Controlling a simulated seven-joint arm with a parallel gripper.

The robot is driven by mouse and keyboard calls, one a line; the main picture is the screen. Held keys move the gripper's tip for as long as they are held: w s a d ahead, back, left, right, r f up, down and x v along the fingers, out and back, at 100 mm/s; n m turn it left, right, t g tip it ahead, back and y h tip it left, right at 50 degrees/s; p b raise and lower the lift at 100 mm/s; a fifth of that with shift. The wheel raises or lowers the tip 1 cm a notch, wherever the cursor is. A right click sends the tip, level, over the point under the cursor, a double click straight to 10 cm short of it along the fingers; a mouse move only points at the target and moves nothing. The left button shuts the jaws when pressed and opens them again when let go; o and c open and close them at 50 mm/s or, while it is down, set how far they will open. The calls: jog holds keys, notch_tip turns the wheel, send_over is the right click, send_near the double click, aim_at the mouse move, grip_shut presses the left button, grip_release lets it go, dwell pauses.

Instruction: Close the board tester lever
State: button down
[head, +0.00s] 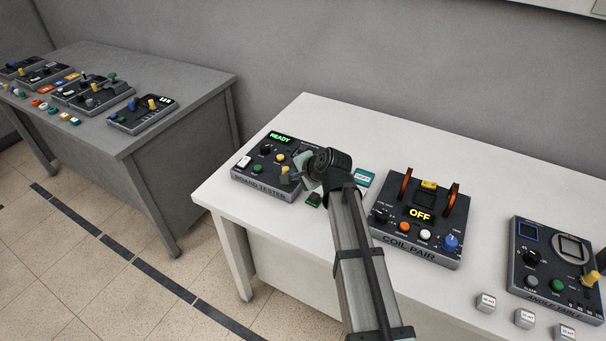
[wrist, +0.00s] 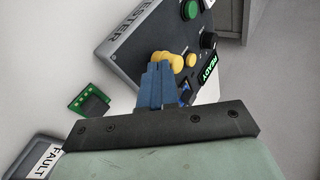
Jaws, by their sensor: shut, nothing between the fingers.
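The board tester (head: 262,193) is a dark console at the left end of the white table, with a green READY display (head: 281,138). It also shows tilted in the wrist view (wrist: 122,50). Yellow knobs stand on its right half, one at the upper spot (head: 281,157) and one lower (head: 284,170). Which one is the lever's end I cannot tell. My gripper (wrist: 160,68) is shut and empty, its blue fingertips right by the yellow knobs (wrist: 176,62). Whether they touch is unclear. My wrist hides the tester's right edge in the head view.
A small green board (head: 314,200) lies in front of the tester, and a teal block (head: 364,178) lies right of my wrist. A FAULT-labelled tray (wrist: 35,155) shows in the wrist view. The coil pair console (head: 415,250) stands to the right, reading OFF, with the angle table console (head: 550,285) beyond.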

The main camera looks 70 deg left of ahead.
jog(key=shift+s+a+m+t+y, duration=0.3)
jog(key=shift+s+a+m+t, duration=0.4)
jog(key=shift+s+m+t, duration=0.4)
jog(key=shift+s+a, duration=0.6)
jog(key=shift+a, duration=0.15)
jog(key=shift+s+a, duration=0.1)
jog(key=d, duration=0.4)
jog(key=shift+d, duration=0.4)
jog(key=s+v, duration=0.1)
jog(key=v, duration=0.8)
jog(key=shift+d+r, duration=0.2)
jog(key=shift+r, duration=0.15)
